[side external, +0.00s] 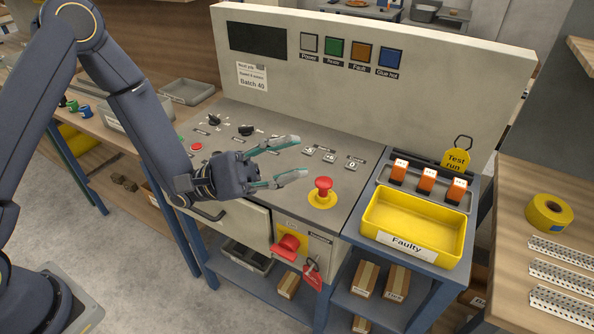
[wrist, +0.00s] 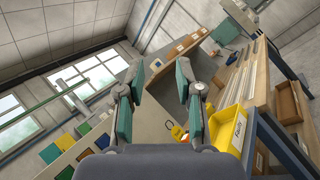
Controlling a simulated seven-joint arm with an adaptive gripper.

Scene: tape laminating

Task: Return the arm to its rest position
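My gripper (side external: 299,157) is in the air over the front part of the sloped control panel (side external: 230,120), seen in the side external view. Its two teal-padded fingers are spread wide with nothing between them. In the wrist view my gripper (wrist: 158,88) also shows open and empty, tilted toward the windows and far wall. The red mushroom button (side external: 323,187) on its yellow base is just right of the fingers, apart from them as far as I can tell. The back board (side external: 440,75) has white, green, orange and blue lamps.
The yellow "Faulty" tray (side external: 417,218) stands right of the panel, with several orange-topped items (side external: 427,180) behind it. A red rotary switch (side external: 287,246) with a red tag (side external: 312,274) is on the cabinet front. A yellow tape roll (side external: 549,212) lies on the right bench.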

